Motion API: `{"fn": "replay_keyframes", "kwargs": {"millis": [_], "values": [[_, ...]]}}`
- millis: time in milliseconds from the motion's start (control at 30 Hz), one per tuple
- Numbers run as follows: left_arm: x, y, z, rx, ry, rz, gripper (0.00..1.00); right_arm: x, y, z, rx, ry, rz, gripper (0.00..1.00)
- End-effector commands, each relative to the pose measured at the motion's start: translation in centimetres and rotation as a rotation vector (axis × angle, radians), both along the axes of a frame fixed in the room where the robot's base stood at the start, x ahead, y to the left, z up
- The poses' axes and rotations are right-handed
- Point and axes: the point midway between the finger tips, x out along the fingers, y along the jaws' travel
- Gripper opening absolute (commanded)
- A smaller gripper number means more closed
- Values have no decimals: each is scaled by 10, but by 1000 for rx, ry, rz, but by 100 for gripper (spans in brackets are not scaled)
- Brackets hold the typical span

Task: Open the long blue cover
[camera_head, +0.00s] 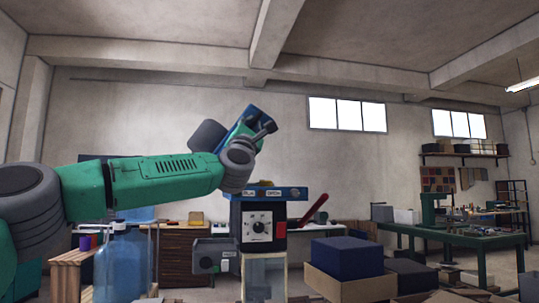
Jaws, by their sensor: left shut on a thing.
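My left arm comes in from the left, and my left gripper (262,132) is raised above a control box, tilted up to the right. It is shut on a long blue piece (251,115), which appears to be the long blue cover; the wrist and fingers hide much of it. The control box (263,227) stands below, with a blue top plate (292,193) carrying small labels, a white dial panel and a red lever (314,211) on its right. The gripper looks clear of the top plate. My right gripper is not in view.
A dark blue block (346,256) sits in an open cardboard box (345,288) at the lower right. A grey box (215,255) is beside the control box. A green workbench (455,238) stands at the right. The air above the control box's right side is free.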

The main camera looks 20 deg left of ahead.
Motion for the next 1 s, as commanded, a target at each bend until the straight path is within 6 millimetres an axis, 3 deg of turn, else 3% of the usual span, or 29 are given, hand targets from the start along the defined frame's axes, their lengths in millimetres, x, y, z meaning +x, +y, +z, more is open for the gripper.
{"fn": "replay_keyframes", "kwargs": {"millis": [33,400,700,1000], "values": [[-3,4,-7,-33,-21,-2,0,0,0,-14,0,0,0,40],[-34,52,0,-318,-211,-3,0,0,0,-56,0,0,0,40],[-54,79,-4,-499,-332,-4,0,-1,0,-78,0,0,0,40],[-64,93,-9,-598,-399,-7,0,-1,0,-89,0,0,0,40]]}}
